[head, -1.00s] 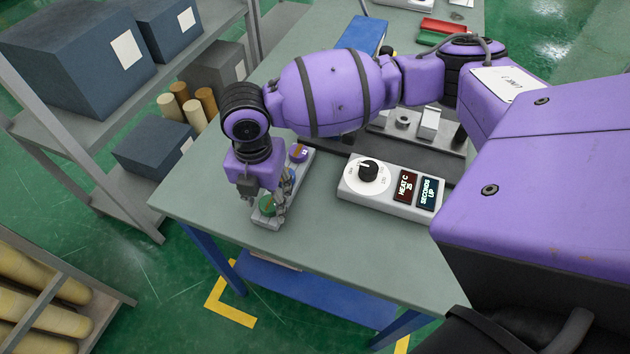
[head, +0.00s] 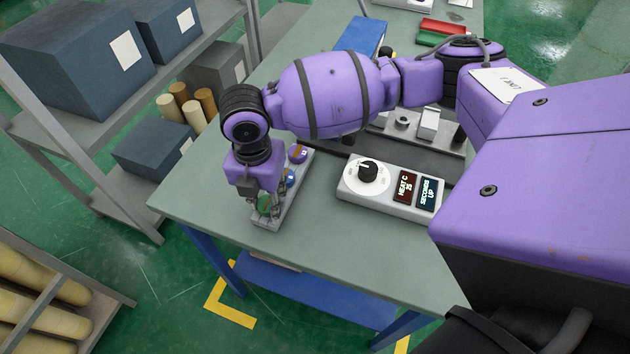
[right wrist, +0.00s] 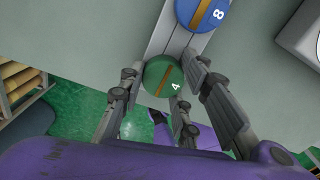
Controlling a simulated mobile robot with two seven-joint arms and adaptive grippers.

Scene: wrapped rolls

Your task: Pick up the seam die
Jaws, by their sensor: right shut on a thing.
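The dies are round coloured discs in a narrow grey rack (head: 264,225) near the table's left edge. The green die marked 4 (right wrist: 164,77) is at the near end; its green also shows in the head view (head: 265,204). The blue die marked 8 (right wrist: 203,12) comes after it, then a purple die (head: 298,154). My right gripper (right wrist: 160,76) points down at the rack's near end, shut on the green die with a finger on each side. I cannot tell whether the die is clear of the rack. My left gripper is not in view.
A white control box (head: 388,184) with a black dial and two displays stands right of the rack. Grey fixtures (head: 428,122) and a blue box (head: 361,37) lie behind. Shelves (head: 120,100) with dark boxes stand left. The table's front is clear.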

